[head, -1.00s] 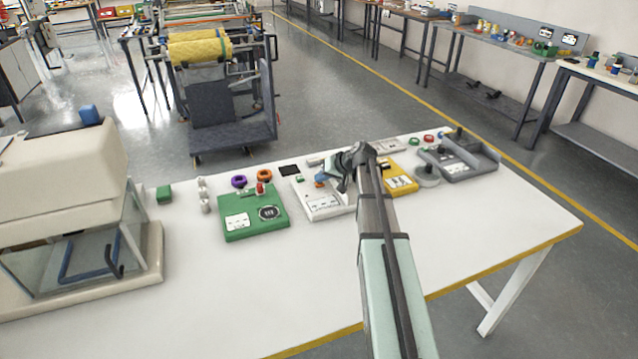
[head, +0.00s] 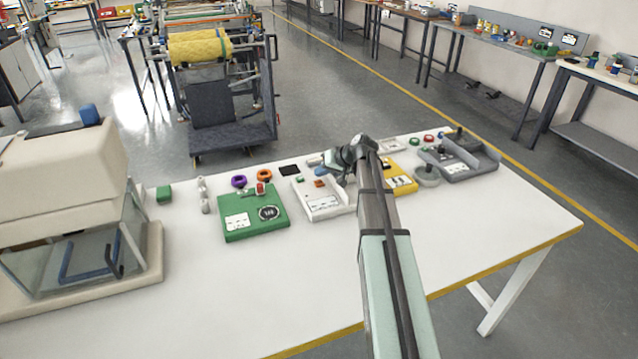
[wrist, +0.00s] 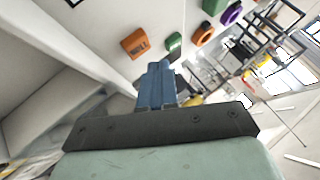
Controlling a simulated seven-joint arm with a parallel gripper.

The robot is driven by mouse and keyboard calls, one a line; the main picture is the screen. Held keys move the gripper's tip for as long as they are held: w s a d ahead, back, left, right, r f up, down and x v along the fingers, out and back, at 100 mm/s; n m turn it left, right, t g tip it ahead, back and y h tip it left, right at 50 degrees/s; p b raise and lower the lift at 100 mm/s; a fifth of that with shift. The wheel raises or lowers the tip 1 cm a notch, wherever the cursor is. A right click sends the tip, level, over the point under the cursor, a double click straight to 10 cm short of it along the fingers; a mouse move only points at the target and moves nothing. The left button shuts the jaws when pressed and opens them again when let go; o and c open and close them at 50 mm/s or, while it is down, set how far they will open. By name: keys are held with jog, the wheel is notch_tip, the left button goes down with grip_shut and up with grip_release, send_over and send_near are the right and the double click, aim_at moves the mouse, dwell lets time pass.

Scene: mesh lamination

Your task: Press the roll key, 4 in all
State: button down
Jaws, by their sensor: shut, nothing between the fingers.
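The roll key is an orange block marked "ROLL" (wrist: 135,43) in the wrist view. In the head view the orange key (head: 320,183) shows on the white tray-like panel (head: 322,208). My gripper (wrist: 158,68) has its blue fingers together with nothing between them. In the wrist view the fingertips show to the lower right of the roll key, with a visible gap in the picture. In the head view my gripper (head: 317,161) is over the back of the white panel, clear of the key. My arm hides the panel's right side.
A green key (wrist: 173,42) is beside the roll key. A green box (head: 253,222) with a dial stands left of the panel, a yellow panel (head: 400,182) and grey tray (head: 462,165) to the right. A cream machine (head: 70,200) fills the table's left. The table front is clear.

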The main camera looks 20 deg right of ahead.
aim_at(322, 183)
jog(key=shift+r, duration=2.15)
dwell(0.9)
notch_tip(322, 183, up, 4)
jog(key=shift+f, duration=0.1)
dwell(0.3)
jog(key=shift+f, duration=4.45)
jog(key=shift+f, duration=0.55)
